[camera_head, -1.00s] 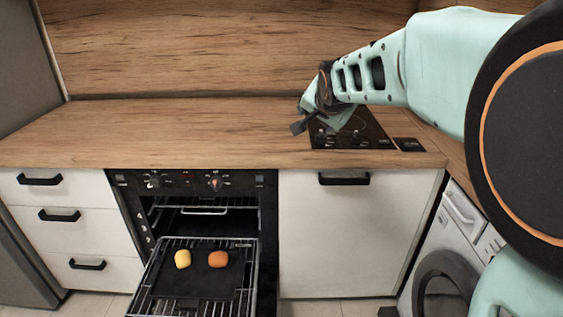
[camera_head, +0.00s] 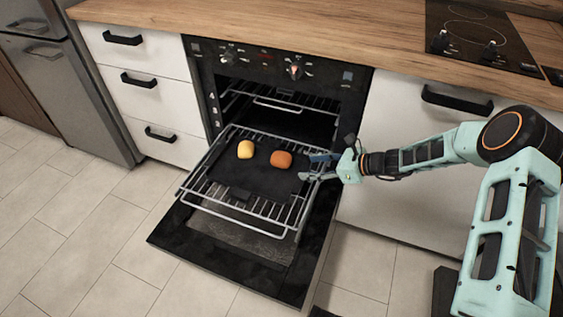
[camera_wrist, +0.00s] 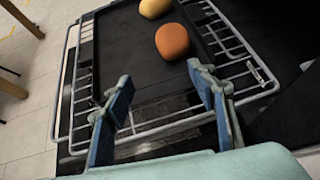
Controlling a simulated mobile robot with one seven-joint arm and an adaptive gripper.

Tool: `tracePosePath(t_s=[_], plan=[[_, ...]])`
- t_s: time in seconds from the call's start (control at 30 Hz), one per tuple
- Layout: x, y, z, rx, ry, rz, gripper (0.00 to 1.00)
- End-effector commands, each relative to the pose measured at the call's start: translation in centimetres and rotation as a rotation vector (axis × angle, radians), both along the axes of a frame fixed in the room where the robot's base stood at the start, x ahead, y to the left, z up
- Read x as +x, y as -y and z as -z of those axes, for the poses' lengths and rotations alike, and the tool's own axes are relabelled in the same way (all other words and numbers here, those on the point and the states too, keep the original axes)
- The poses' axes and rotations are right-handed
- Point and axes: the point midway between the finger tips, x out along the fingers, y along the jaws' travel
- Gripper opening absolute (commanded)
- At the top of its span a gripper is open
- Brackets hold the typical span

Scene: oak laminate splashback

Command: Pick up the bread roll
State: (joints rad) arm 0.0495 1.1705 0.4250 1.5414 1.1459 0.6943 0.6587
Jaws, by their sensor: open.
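Two rounded, roll-like pieces lie apart on a dark tray (camera_head: 235,180) on the pulled-out oven rack. One is orange-brown (camera_head: 281,159) and looks most like a bread roll; the other is yellow (camera_head: 245,149), to its left. In the wrist view the orange-brown piece (camera_wrist: 172,41) lies just beyond the fingertips, and the yellow one (camera_wrist: 155,8) is farther off at the top edge. My gripper (camera_head: 306,167) is open and empty at the right side of the rack, beside the orange-brown piece and not touching it. Its two blue fingers (camera_wrist: 160,76) are spread.
The wire rack (camera_head: 262,206) sits over the lowered oven door (camera_head: 200,247), with the oven cavity (camera_head: 270,115) behind. A white cabinet front (camera_head: 395,150) and the wooden counter (camera_head: 340,42) stand close. The tiled floor (camera_head: 90,230) at the left is clear.

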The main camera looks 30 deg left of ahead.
Motion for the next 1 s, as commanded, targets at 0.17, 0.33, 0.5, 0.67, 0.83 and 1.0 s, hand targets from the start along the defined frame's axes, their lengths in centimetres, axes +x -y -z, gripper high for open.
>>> tracePosePath(t_s=[0.17,0.33,0.5,0.67,0.83,1.0], plan=[[1.1,-0.8,0.6,0.141,-0.101,0.110,0.52],[1.4,-1.6,0.7,0.170,-0.121,0.132,0.52],[1.4,-3.8,1.9,0.168,-0.120,0.128,0.52],[1.7,-5.9,2.7,0.167,-0.119,0.130,0.52],[1.8,-7.4,3.8,0.166,-0.118,0.128,0.52],[2.0,-9.7,4.9,0.166,-0.118,0.127,0.52]])
